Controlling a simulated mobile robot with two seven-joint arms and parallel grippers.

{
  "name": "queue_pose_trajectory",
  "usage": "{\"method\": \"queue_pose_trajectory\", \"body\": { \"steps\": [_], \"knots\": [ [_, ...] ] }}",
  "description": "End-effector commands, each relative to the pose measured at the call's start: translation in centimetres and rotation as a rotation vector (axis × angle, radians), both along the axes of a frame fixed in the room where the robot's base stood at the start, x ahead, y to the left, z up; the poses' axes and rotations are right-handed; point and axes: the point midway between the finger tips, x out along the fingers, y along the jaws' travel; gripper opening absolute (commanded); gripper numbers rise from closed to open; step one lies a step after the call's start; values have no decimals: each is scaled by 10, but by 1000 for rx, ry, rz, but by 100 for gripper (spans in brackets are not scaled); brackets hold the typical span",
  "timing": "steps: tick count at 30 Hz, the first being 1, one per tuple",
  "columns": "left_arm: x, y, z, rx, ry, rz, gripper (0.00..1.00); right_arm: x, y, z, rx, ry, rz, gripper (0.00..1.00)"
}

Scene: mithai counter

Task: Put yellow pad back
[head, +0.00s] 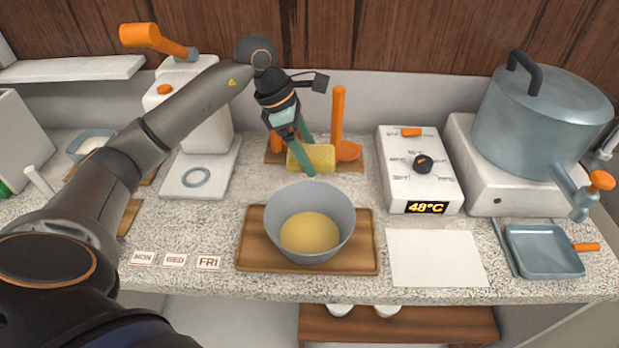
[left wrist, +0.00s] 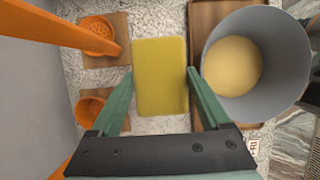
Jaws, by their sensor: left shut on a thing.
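The yellow pad (head: 318,157) is between the green fingers of my left gripper (head: 306,155), behind the grey bowl in the head view. In the left wrist view the pad (left wrist: 160,78) shows flat face on between the fingers of the gripper (left wrist: 163,100), which is shut on it. Counter shows around the pad; I cannot tell whether it touches the surface. My right gripper is not in view.
The grey bowl (head: 310,215) with yellow contents stands on a wooden tray (head: 250,262), close in front of the pad. Orange tools (head: 338,115) on small wooden boards (left wrist: 118,22) stand beside and behind it. A box reading 48°C (head: 440,178) is to the right.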

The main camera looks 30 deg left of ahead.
Motion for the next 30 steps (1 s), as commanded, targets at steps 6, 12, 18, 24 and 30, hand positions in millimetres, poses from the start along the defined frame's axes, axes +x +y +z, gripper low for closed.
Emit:
{"method": "queue_pose_trajectory", "body": {
  "steps": [6, 12, 18, 24, 30],
  "knots": [
    [0, 0, -34, -1, 1, -2, 28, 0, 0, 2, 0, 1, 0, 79],
    [-1, 0, -51, -2, 3, 0, 28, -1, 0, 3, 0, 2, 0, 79],
    [0, 0, -75, -1, -1, 0, 28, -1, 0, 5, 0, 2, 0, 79],
    [0, 0, -75, 0, -2, 0, 28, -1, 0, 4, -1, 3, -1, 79],
    [0, 0, -77, 0, -2, -1, 88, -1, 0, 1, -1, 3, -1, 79]
  ]
}}
